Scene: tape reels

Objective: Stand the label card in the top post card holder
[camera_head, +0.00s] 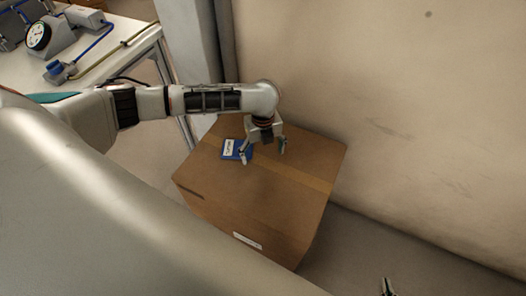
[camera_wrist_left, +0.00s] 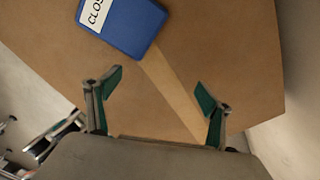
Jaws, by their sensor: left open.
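The label card is blue with a white panel and black lettering (camera_head: 237,150). It lies flat on top of the cardboard box, near its far left part. In the left wrist view the card (camera_wrist_left: 140,25) is at the top, with "CLOS" readable and the rest cut off. My left gripper (camera_head: 264,154) is open and empty above the box, just right of the card. In the left wrist view its spread fingers (camera_wrist_left: 159,86) have bare cardboard and tape between them. A small fingertip of my right gripper (camera_head: 387,287) shows at the bottom edge. I see no post card holder.
The cardboard box (camera_head: 260,195) stands on the floor by the beige wall (camera_head: 400,100), with a tape strip across its top. A white table (camera_head: 120,35) with a dial gauge (camera_head: 38,37) and blue tubing stands at top left. The box top is otherwise clear.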

